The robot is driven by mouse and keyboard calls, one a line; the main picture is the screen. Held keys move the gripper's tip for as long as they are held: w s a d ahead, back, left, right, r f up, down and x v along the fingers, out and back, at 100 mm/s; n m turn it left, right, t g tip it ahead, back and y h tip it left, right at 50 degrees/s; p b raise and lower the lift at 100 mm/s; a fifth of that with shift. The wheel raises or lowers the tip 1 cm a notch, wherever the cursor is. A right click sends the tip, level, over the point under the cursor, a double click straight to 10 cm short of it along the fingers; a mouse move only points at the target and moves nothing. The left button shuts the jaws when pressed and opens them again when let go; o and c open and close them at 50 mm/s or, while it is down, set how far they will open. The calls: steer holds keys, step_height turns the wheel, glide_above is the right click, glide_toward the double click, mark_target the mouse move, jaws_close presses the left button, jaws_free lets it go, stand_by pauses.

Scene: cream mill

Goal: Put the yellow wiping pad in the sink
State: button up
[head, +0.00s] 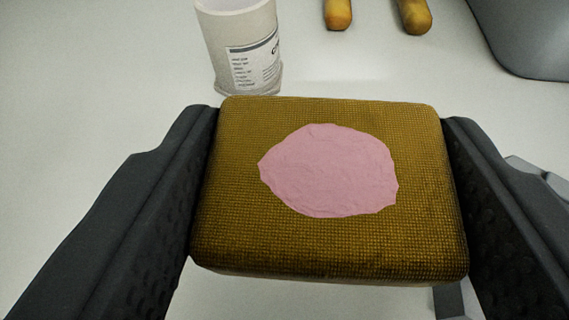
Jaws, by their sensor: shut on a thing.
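The yellow wiping pad (230,225) is a brownish-yellow woven block with rounded corners. An irregular pink patch (328,172) covers the middle of its upper face. My gripper (330,190) is shut on the pad, with one dark finger against its left side and one against its right side. The pad appears to be held above the pale surface. I cannot identify a sink in this view.
A white cup-like container (238,45) with a printed label stands just beyond the pad. Two yellow-orange rounded pieces (338,14) lie at the top. A grey rounded object (530,35) fills the upper right corner. The pale surface (90,80) is clear at left.

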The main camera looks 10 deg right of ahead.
mark_target(313, 224)
steer(key=shift+w+a+f, duration=0.1)
steer(key=shift+w+f, duration=0.05)
steer(key=shift+f, duration=0.2)
step_height(313, 224, down, 3)
steer(key=shift+f+b, duration=0.1)
steer(key=shift+b, duration=0.25)
steer(key=o, duration=0.9)
steer(key=shift+o, duration=0.2)
steer(key=v, duration=1.2)
steer(key=shift+r+p, duration=0.25)
steer(key=shift+p, duration=0.15)
